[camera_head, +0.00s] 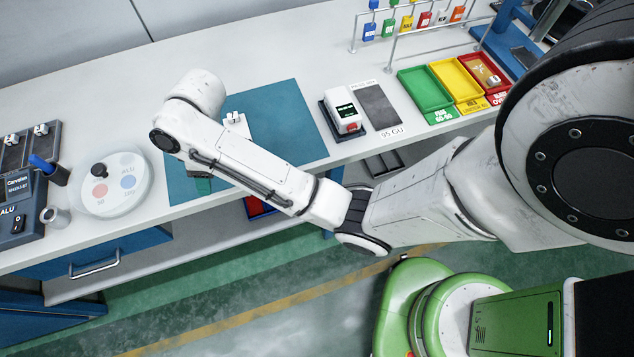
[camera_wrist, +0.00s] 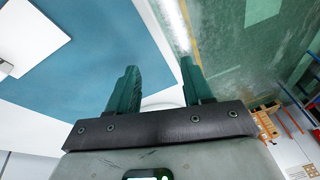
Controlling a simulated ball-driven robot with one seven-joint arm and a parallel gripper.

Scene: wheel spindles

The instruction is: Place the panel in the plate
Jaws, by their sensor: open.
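A white square panel (camera_head: 237,124) lies on the blue-green mat (camera_head: 283,108), partly hidden behind my arm. A small fitting stands on it. A flat white piece that looks like this panel also shows at the upper left of the wrist view (camera_wrist: 30,35). My gripper (camera_wrist: 160,72) is open, with nothing between its green fingers. In the head view it is mostly hidden under my wrist, near the mat's front edge. The panel is apart from the fingers. I cannot tell which thing is the plate; a dark grey rectangular plate (camera_head: 378,107) lies right of the mat, beside a "95 GU" label.
A meter (camera_head: 344,112) stands between mat and grey plate. Green (camera_head: 425,92), yellow (camera_head: 458,84) and red (camera_head: 485,76) trays are at the right. A round white dial (camera_head: 115,183) and dark holders (camera_head: 25,170) are at the left. The bench's front edge is close to my gripper.

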